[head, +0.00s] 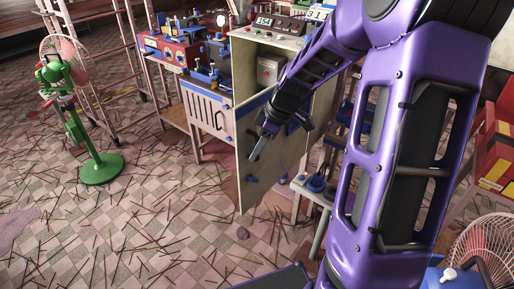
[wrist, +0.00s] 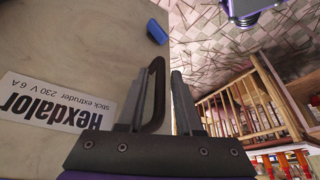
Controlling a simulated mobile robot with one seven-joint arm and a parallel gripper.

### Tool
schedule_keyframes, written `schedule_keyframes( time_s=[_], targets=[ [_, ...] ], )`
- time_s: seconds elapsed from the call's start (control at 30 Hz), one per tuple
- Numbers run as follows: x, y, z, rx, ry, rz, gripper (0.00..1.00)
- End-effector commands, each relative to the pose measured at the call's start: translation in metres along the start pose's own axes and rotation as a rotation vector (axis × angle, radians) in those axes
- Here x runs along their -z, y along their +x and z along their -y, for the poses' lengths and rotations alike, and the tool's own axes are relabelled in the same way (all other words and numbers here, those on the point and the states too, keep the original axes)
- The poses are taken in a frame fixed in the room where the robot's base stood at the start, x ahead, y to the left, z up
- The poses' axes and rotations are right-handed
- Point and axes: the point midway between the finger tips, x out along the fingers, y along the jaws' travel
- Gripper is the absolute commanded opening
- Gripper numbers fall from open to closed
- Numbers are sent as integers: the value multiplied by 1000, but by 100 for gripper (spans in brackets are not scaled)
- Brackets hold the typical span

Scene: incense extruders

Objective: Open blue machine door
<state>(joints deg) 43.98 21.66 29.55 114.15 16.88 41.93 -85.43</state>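The machine (head: 250,50) is a pale cabinet with a display on top. A pale door panel (head: 245,190) appears to stand out from its front, with a grey box showing above it; my arm hides part of this. In the wrist view, a pale panel (wrist: 75,35) carries a "Hexdalor stick extruder" label (wrist: 45,102) and a dark loop handle (wrist: 158,75). My gripper (wrist: 158,85) is open, its fingers on either side of the handle's outer bar. A gap shows between the bar and the right finger; contact on the left is unclear. It also shows in the head view (head: 259,142).
A blue-fronted unit (head: 205,108) stands left of the panel. A green fan (head: 98,168) stands at far left, near a pink metal rack (head: 95,50). Sticks litter the open checkered floor (head: 150,225). A wooden rack (wrist: 245,105) is right in the wrist view.

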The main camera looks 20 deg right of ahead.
Motion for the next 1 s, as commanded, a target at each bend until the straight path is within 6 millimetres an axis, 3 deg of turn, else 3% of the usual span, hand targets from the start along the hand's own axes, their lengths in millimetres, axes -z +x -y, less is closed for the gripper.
schedule_keyframes(
  time_s=[0.33, 0.47, 1.0],
  targets=[
    [0, -1, 0, -1, -1, 0, 45],
    [1, -12, -1, -5, 0, 0, 45],
    [1, -135, -1, -6, 0, 1, 45]
  ],
)
